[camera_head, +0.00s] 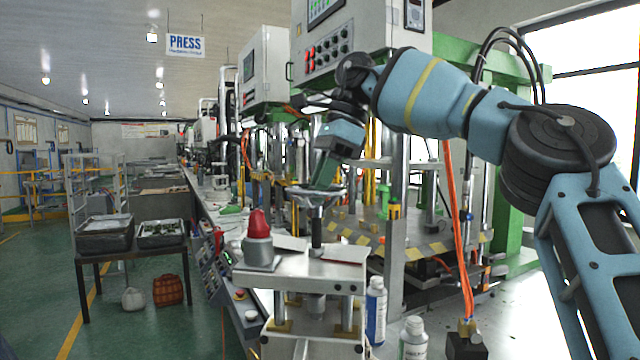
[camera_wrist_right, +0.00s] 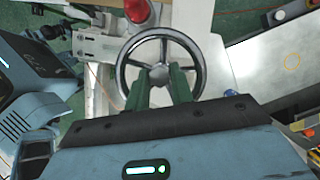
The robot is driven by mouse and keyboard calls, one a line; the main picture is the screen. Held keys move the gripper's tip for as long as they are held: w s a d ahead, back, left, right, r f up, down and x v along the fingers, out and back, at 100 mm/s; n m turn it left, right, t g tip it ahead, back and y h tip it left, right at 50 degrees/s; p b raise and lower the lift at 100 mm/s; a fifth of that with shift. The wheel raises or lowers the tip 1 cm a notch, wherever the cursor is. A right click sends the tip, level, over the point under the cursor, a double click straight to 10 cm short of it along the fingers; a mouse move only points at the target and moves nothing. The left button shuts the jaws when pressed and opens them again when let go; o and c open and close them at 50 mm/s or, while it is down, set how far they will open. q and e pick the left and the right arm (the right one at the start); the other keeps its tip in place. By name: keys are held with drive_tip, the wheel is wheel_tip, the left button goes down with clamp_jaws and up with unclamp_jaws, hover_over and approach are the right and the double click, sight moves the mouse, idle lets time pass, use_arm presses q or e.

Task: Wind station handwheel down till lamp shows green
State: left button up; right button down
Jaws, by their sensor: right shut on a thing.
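The handwheel (camera_head: 300,193) is a metal ring with spokes, lying flat on top of a dark upright post on the small metal station (camera_head: 300,270). It also shows in the right wrist view (camera_wrist_right: 121,68). My right gripper (camera_head: 323,180) reaches down to it from above. In the right wrist view its two green fingers (camera_wrist_right: 165,80) are at the hub, shut on the handwheel; the exact contact is partly hidden. The lamp (camera_head: 258,224) beside the wheel has a red dome on a grey base; the dome also shows at the top of the right wrist view (camera_wrist_right: 138,9). My left gripper is not in view.
Two bottles, one blue and white (camera_head: 375,310) and one pale (camera_head: 413,340), stand right of the station. The press machine (camera_head: 420,240) with orange cables is close behind. A dark table (camera_head: 120,257) with trays stands at left on open green floor.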

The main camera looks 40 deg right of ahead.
drive_tip(key=shift+w+n+g, duration=0.1)
drive_tip(key=shift+n+g, duration=0.3)
drive_tip(key=shift+n, duration=0.5)
drive_tip(key=shift+r+n+g, duration=0.1)
drive_tip(key=shift+n+g, duration=0.2)
drive_tip(key=shift+n, duration=0.5)
drive_tip(key=shift+n+g+p, duration=0.5)
drive_tip(key=shift+n+p, duration=0.25)
drive_tip(key=shift+n, duration=0.65)
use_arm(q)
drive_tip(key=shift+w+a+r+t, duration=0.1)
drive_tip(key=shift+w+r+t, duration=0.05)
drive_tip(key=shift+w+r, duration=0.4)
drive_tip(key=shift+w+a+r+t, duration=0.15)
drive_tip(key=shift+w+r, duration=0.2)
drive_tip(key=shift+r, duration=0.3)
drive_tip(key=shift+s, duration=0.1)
use_arm(e)
drive_tip(key=shift+w+y, duration=0.1)
drive_tip(key=shift+y, duration=0.2)
drive_tip(key=c, duration=1.5)
unclamp_jaws()
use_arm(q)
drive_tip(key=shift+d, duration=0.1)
